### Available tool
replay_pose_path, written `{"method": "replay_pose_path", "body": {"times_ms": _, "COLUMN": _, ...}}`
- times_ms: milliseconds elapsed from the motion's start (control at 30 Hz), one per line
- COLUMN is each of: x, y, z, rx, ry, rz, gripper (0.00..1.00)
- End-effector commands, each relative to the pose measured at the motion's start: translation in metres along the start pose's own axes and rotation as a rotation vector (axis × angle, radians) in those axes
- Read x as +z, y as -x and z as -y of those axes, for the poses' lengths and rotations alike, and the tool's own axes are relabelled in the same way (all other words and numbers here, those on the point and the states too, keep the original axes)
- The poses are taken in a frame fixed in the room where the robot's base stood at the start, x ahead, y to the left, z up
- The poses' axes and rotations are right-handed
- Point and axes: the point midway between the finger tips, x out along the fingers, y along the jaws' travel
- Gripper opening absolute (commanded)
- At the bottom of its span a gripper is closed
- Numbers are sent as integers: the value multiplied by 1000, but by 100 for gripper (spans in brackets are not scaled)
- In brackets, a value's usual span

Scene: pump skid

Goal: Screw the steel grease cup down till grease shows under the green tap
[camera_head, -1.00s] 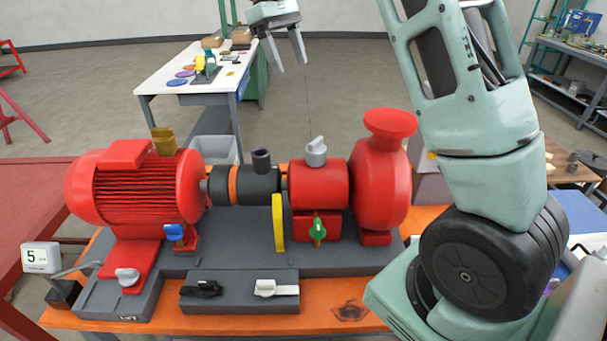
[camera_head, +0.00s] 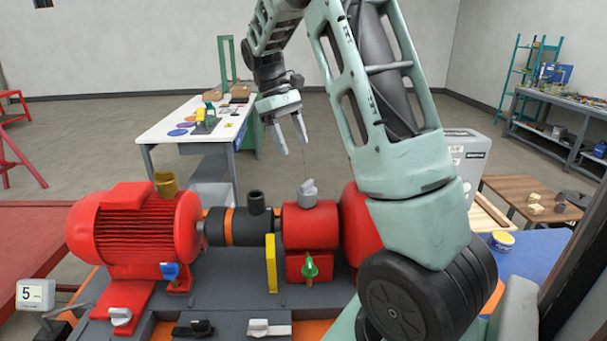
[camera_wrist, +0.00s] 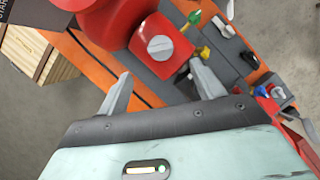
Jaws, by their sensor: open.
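The steel grease cup (camera_head: 308,192) is a grey knob-topped cap on the red bearing block (camera_head: 310,226) of the pump. In the wrist view the cup (camera_wrist: 160,47) shows from above with a bar across its top. The green tap (camera_head: 310,267) is on the front of the block, below the cup; it also shows in the wrist view (camera_wrist: 193,17). I can make out no grease under it. My gripper (camera_head: 293,147) is open and empty, pointing down above the cup. In the wrist view its fingers appear to either side below the cup, not touching it.
A red motor (camera_head: 135,232) with a brass cup (camera_head: 166,184) stands left; a black cup (camera_head: 257,202) is on the dark coupling housing. A blue tap (camera_head: 170,271) and a yellow plate (camera_head: 271,263) are nearby. My arm hides much of the pump. A display (camera_head: 35,295) reads 5.

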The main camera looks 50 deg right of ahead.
Motion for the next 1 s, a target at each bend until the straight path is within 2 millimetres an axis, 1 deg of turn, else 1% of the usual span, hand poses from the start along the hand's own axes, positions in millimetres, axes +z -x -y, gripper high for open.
{"method": "replay_pose_path", "body": {"times_ms": 100, "x": 2, "y": -25, "z": 1, "rx": -3, "ry": 0, "rz": 6, "gripper": 67}}
{"method": "replay_pose_path", "body": {"times_ms": 300, "x": 2, "y": -64, "z": 0, "rx": -3, "ry": 0, "rz": 4, "gripper": 67}}
{"method": "replay_pose_path", "body": {"times_ms": 500, "x": 1, "y": -90, "z": 0, "rx": -1, "ry": 0, "rz": 3, "gripper": 67}}
{"method": "replay_pose_path", "body": {"times_ms": 700, "x": 1, "y": -100, "z": 0, "rx": 0, "ry": -1, "rz": 0, "gripper": 67}}
{"method": "replay_pose_path", "body": {"times_ms": 933, "x": 0, "y": -100, "z": 0, "rx": 0, "ry": -1, "rz": 0, "gripper": 67}}
{"method": "replay_pose_path", "body": {"times_ms": 967, "x": 0, "y": -100, "z": 0, "rx": 0, "ry": 0, "rz": 0, "gripper": 59}}
{"method": "replay_pose_path", "body": {"times_ms": 1000, "x": 0, "y": -100, "z": 0, "rx": 0, "ry": 0, "rz": 0, "gripper": 48}}
